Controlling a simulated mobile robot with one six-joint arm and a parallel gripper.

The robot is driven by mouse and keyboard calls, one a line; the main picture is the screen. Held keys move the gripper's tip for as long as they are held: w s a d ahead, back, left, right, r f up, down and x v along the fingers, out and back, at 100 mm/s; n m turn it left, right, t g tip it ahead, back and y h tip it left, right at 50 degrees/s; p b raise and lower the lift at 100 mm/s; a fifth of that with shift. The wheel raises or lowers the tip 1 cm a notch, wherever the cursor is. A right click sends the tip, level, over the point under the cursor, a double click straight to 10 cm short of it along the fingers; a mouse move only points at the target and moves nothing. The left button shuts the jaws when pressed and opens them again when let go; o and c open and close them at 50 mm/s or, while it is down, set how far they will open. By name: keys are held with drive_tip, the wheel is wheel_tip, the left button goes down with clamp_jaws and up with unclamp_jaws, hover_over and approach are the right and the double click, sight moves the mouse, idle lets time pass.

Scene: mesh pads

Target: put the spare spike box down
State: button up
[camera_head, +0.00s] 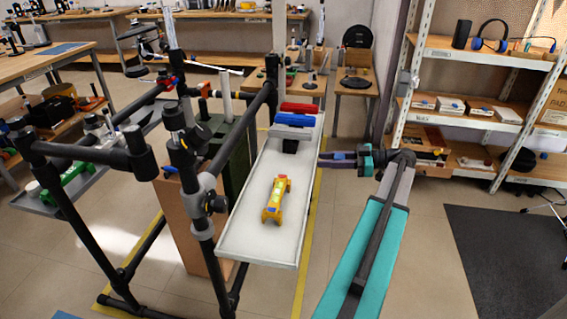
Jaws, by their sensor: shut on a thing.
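My gripper (326,156) is at the right edge of the pale tray (252,232), at the end of my teal arm that comes up from the lower right. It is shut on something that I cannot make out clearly. No spike box can be told for sure. A grey box-like piece (292,133) lies across the far part of the tray, with a dark part below it. A blue piece (296,119) and a red piece (301,107) lie behind it.
A black tube frame (203,225) with clamps stands close left of the tray. A green canister (228,150) stands behind it. A white shelf unit (470,90) with boxes is at the right. The near part of the tray is bare.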

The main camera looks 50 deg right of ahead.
drive_tip(key=shift+w, duration=0.1)
drive_tip(key=b, duration=0.2)
hover_over(282, 172)
drive_tip(key=shift+s+d+f, duration=0.25)
drive_tip(key=shift+s+f, duration=0.2)
drive_tip(key=shift+f, duration=0.2)
drive_tip(key=shift+w+a+f, duration=0.1)
drive_tip(key=shift+w+a, duration=0.25)
drive_tip(key=shift+w, duration=0.1)
drive_tip(key=shift+f, duration=1.75)
drive_tip(key=o, duration=1)
drive_tip(key=shift+f, duration=0.1)
